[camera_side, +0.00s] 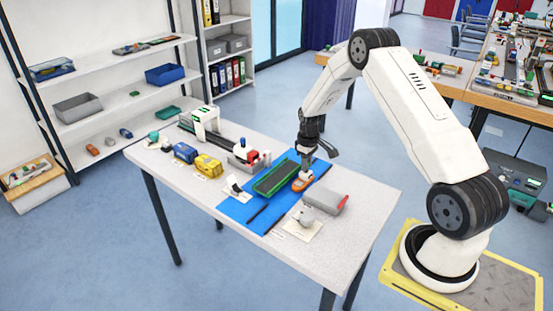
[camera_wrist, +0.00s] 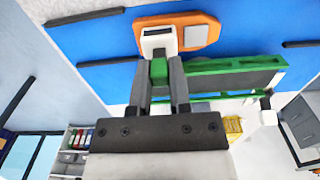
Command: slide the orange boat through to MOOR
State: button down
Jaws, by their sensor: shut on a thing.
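The orange boat (camera_side: 302,185) sits on the blue mat (camera_side: 237,212), at the right end of the long green-walled channel (camera_side: 276,178) in the side view. In the wrist view the boat (camera_wrist: 204,22) is at the top, with a pale deck patch and a white upright block. My gripper (camera_side: 306,172) is directly above the boat, pointing down. In the wrist view my gripper's (camera_wrist: 160,78) fingers are closed at the boat's white block, with a small green part between them. The channel (camera_wrist: 230,80) lies just beside the boat. I cannot read a MOOR label.
Black bars (camera_side: 257,216) lie on the mat. A grey-and-red block (camera_side: 327,204) and a small grey object (camera_side: 306,215) are at the front right. Yellow (camera_side: 208,165) and blue (camera_side: 185,152) blocks and a white gantry (camera_side: 205,120) stand at the left. Bare table shows along the front.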

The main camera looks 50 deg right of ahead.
jog(key=shift+a, duration=9.5)
jog(key=shift+c, duration=2.4)
grip_release()
jog(key=shift+r, duration=0.1)
notch_tip(320, 180, up, 7)
